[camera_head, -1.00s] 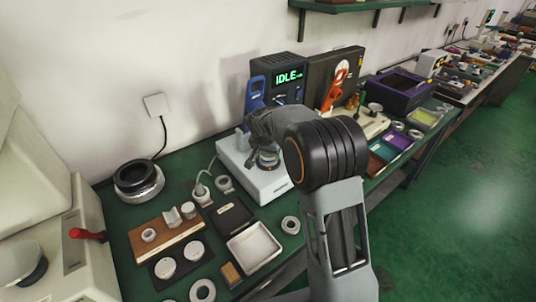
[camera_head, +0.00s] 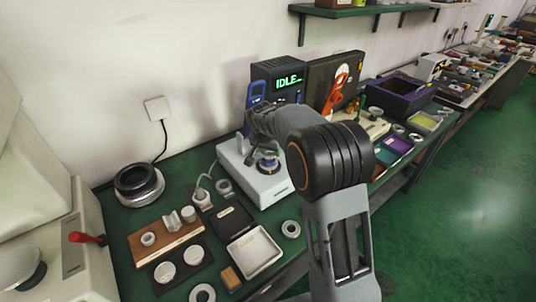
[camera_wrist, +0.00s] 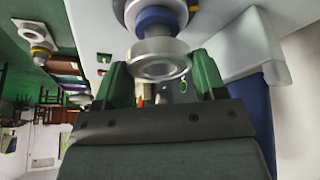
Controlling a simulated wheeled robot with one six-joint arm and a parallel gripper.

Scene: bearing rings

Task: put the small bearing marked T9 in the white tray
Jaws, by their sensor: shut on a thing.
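My gripper (camera_wrist: 160,76) has its green fingers on either side of a small metallic bearing ring (camera_wrist: 160,58) and is shut on it. The ring is at the end of a blue round part (camera_wrist: 158,20) of the white machine (camera_head: 262,184); I cannot tell whether they touch. No T9 mark is readable on it. In the head view my gripper is over the white machine, mostly hidden by my arm. The blue part (camera_head: 267,165) shows just below it. The white tray (camera_head: 255,251) lies on the green bench, to the front left of the machine, and looks empty.
A dark box with an IDLE display (camera_head: 288,83) stands behind the machine. A loose ring (camera_head: 291,229) lies right of the tray. A black case (camera_head: 231,221), a wooden block (camera_head: 231,277) and a wooden board (camera_head: 166,242) with metal parts lie near the tray.

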